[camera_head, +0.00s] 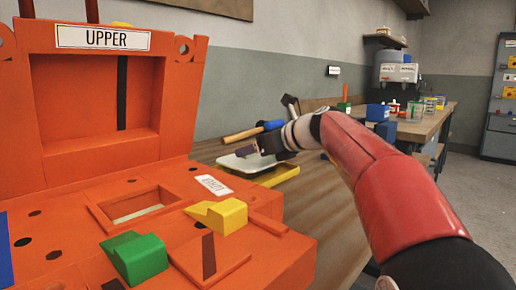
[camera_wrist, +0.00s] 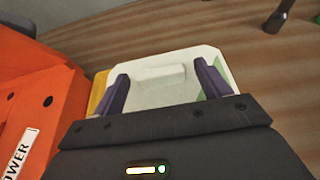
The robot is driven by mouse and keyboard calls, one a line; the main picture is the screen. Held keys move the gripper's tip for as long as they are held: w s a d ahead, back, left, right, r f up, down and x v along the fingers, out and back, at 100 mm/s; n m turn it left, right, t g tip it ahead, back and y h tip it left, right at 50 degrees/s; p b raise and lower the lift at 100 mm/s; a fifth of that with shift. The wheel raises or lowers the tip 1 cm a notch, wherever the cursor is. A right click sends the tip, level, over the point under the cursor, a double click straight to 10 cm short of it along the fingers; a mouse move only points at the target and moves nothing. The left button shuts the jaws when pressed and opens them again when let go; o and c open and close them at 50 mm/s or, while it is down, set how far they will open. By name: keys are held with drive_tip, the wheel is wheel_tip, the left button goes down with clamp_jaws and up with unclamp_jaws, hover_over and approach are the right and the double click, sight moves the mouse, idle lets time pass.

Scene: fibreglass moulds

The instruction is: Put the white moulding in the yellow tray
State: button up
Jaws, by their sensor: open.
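The white moulding (camera_wrist: 158,80) is a pale shallow piece with a raised block, lying in or on the yellow tray; I cannot tell how fully it is seated. It also shows in the head view (camera_head: 246,162). The yellow tray (camera_head: 280,176) is on the wooden bench, and its edge shows in the wrist view (camera_wrist: 97,92) left of the moulding.
A large orange mould (camera_head: 110,205) marked UPPER stands at the left, with green (camera_head: 138,257) and yellow (camera_head: 219,214) wedges on it. A blue-and-wood-handled tool (camera_head: 252,131) is behind my gripper. Bench space (camera_head: 325,215) to the right is clear.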

drive_tip(key=v, duration=1.2)
drive_tip(key=shift+p, duration=0.3)
drive_tip(key=shift+d, duration=0.1)
